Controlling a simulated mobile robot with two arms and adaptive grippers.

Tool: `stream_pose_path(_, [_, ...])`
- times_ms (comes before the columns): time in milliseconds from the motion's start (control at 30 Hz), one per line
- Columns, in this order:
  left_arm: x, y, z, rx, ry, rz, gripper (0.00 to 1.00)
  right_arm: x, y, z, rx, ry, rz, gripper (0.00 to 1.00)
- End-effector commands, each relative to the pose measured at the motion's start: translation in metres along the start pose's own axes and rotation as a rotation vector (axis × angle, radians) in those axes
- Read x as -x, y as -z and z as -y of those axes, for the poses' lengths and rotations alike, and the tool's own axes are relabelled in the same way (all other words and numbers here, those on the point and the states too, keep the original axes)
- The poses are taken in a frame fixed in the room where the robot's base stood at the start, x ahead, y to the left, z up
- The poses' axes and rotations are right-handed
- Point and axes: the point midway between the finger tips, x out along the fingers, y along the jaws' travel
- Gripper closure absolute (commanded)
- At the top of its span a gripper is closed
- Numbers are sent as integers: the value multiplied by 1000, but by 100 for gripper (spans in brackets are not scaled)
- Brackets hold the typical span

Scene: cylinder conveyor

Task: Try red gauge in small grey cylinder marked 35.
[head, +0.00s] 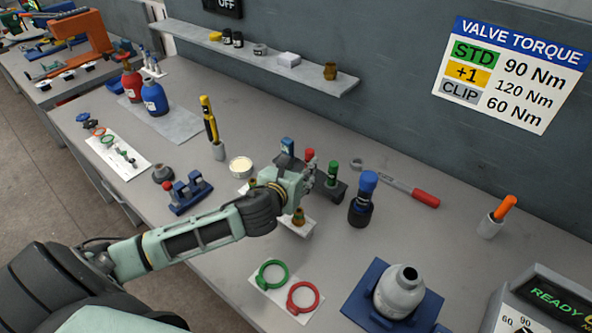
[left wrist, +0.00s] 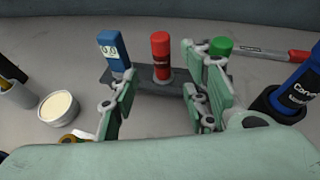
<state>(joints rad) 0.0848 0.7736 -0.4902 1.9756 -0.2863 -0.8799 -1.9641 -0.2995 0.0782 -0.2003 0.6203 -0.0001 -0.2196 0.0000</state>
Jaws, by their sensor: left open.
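The red gauge (left wrist: 160,58) stands upright in a dark rack (left wrist: 150,82), between a blue gauge (left wrist: 112,55) marked with digits and a green gauge (left wrist: 221,46). In the head view the red gauge (head: 309,154) shows just beyond my left gripper (head: 308,172). In the left wrist view my left gripper (left wrist: 160,110) is open and empty, its fingers apart, with the red gauge ahead between them. A grey cylinder (head: 400,292) with an open neck stands on a blue base (head: 366,308) at the front right. No 35 is readable on it. My right gripper is not in view.
A blue-capped dark bottle (head: 363,200) stands right of the rack, with a red-handled wrench (head: 400,187) behind. A white card (head: 286,290) with green and red rings lies nearer. A cream-filled round tub (head: 241,166) is left of my gripper. A display (head: 548,300) stands front right.

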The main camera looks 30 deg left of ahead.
Motion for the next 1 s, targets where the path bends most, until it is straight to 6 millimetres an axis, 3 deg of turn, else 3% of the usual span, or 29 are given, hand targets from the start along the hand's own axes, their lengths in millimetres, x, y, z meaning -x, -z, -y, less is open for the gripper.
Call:
stream_pose_path(467, [-34, -6, 7, -44, 29, 2, 58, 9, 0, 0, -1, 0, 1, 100])
stream_pose_path(800, [-73, -12, 6, -43, 29, 2, 58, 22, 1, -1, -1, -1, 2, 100])
stream_pose_path(1000, [-79, -11, 6, -45, 30, 2, 58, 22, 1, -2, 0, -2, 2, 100])
